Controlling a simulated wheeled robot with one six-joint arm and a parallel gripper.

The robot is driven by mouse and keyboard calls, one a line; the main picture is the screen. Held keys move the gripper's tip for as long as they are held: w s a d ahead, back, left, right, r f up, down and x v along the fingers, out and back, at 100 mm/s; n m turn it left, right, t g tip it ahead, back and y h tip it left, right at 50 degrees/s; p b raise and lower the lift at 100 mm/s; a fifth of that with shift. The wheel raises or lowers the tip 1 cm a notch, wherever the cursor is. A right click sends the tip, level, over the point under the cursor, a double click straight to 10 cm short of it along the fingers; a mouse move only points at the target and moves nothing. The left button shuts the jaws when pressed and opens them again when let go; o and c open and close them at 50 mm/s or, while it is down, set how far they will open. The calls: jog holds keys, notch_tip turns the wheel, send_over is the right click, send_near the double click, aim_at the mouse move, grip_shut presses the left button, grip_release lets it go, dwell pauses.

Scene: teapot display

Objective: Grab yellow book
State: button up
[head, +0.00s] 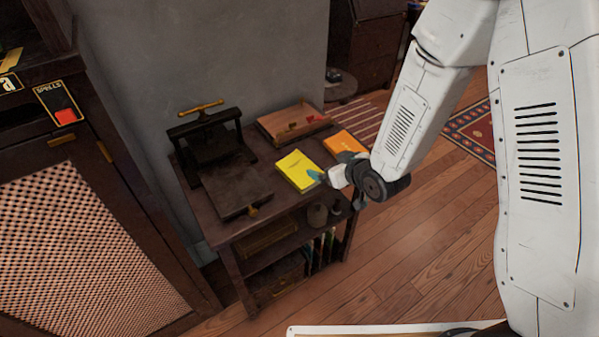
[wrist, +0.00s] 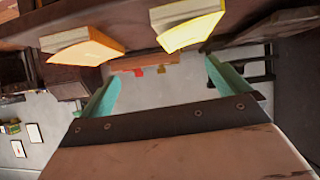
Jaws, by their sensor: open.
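The yellow book (head: 296,169) lies flat on the dark wooden table (head: 244,217), near its front right part. It also shows at the top of the wrist view (wrist: 190,30), a little right of the middle. My gripper (head: 316,176) is at the right edge of the yellow book in the head view; I cannot tell whether it touches it. In the wrist view, its two teal fingers (wrist: 162,80) are spread wide with nothing between them. The yellow book appears beyond the fingertips there.
An orange book (head: 344,143) lies right of the yellow one, close behind my wrist. A dark press (head: 207,140) stands on the table's left side. A wooden tray (head: 280,132) with red items lies at the back. Wooden floor is open at right.

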jog(key=y, duration=0.2)
send_near(301, 171)
jog(key=shift+w+a+f+n, duration=0.2)
jog(key=shift+w+f+n, duration=0.1)
jog(key=shift+w+f, duration=0.25)
jog(key=shift+a+f, duration=0.2)
jog(key=shift+a, duration=0.05)
jog(key=shift+t, duration=0.3)
jog(key=x, duration=0.7)
jog(key=shift+w+a+r, duration=0.15)
jog(key=shift+a, duration=0.05)
jog(key=c, duration=1)
